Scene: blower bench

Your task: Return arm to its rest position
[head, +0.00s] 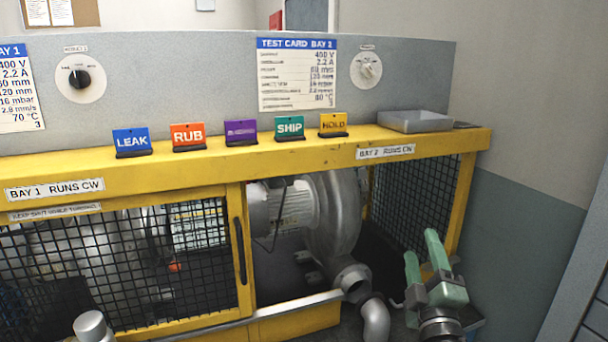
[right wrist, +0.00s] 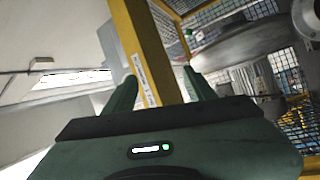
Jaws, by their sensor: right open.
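My right gripper (head: 424,262) is at the lower right of the head view, in front of the right end of the yellow bench frame. Its two green fingers point up and stand apart, with nothing between them. In the right wrist view the open fingers (right wrist: 162,90) show with a yellow post (right wrist: 145,45) beyond the gap; I cannot tell whether they touch it. My left gripper is not in the head view.
The yellow bench (head: 300,151) holds a grey blower (head: 338,215) behind an opening beside a mesh door (head: 120,260). Coloured cards, including LEAK (head: 132,140) and HOLD (head: 333,124), and a grey tray (head: 415,121) stand on its ledge. A wall (head: 530,215) is at right.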

